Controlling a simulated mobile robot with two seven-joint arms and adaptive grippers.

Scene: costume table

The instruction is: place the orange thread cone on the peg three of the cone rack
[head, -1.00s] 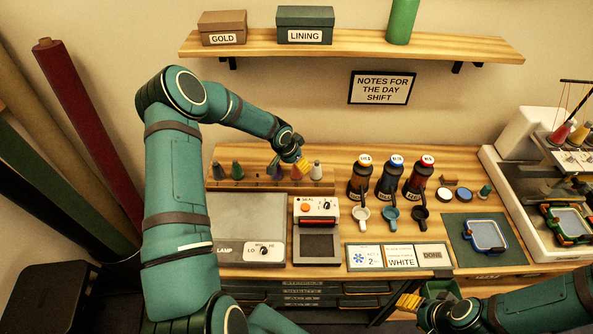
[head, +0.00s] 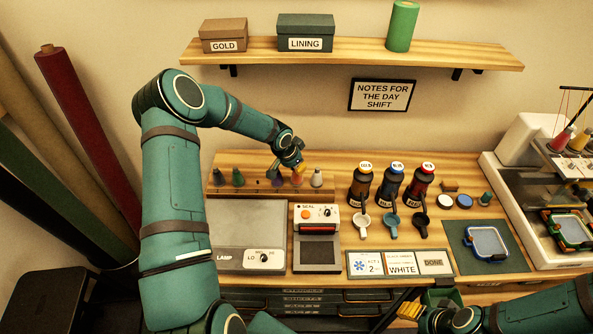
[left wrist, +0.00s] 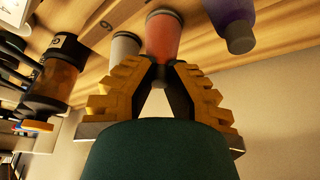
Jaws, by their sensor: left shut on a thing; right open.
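The orange thread cone (head: 297,180) stands in the row on the wooden cone rack (head: 325,189), between a purple cone (head: 277,181) and a pale grey cone (head: 317,178). My left gripper (head: 298,169) is shut on the top of the orange cone. In the left wrist view the orange cone (left wrist: 163,36) sits between the yellow finger pads (left wrist: 165,72). I cannot tell whether it is raised off its peg. A gap with a small dark mark (head: 258,183) shows left of the purple cone. My right gripper (head: 410,309) is open and empty near the bottom edge.
Green cones (head: 238,177) stand at the rack's left end. Dark bottles (head: 390,185) stand right of the rack. A lamp box (head: 245,225) and a sealer (head: 317,240) lie in front. A shelf (head: 350,50) hangs above.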

